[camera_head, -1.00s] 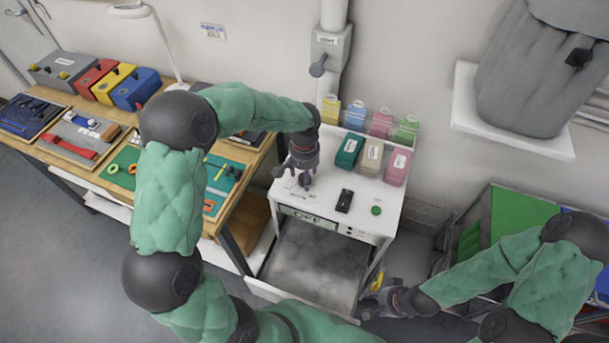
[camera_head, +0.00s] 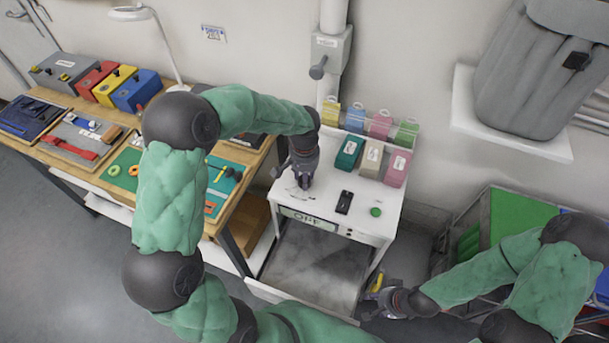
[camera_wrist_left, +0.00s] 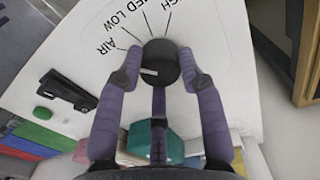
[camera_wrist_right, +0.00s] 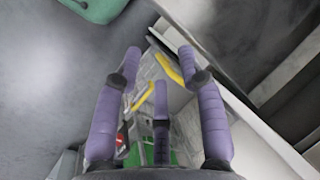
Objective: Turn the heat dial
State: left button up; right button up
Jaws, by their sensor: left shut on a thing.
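The heat dial (camera_wrist_left: 160,62) is a round black knob on the white machine's top panel, with a short white mark pointing left in the left wrist view. My left gripper (camera_head: 304,184) is shut on the dial, one finger on each side. It hides the dial in the head view. The machine (camera_head: 325,214) has a front display (camera_head: 309,219) that appears to read OFF. My right gripper (camera_head: 376,291) is open and empty, low at the machine's right.
A black handle-like part (camera_head: 344,202) and a green button (camera_head: 376,211) sit right of the dial. Several coloured containers, including a teal one (camera_head: 348,152), stand behind. A wooden workbench (camera_head: 256,158) with tools is at left. A crate rack with a green panel (camera_head: 520,217) is at right.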

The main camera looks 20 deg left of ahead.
pick_arm(q)
jog(key=m+p, duration=0.3)
jog(key=m, duration=0.3)
jog(key=shift+r, duration=0.1)
jog(key=m+p, duration=0.2)
jog(key=m, duration=0.2)
jog(key=shift+m, duration=0.3)
dwell(0.4)
jog(key=o, duration=1.2)
jog(key=shift+c, duration=0.2)
notch_tip(320, 180, up, 12)
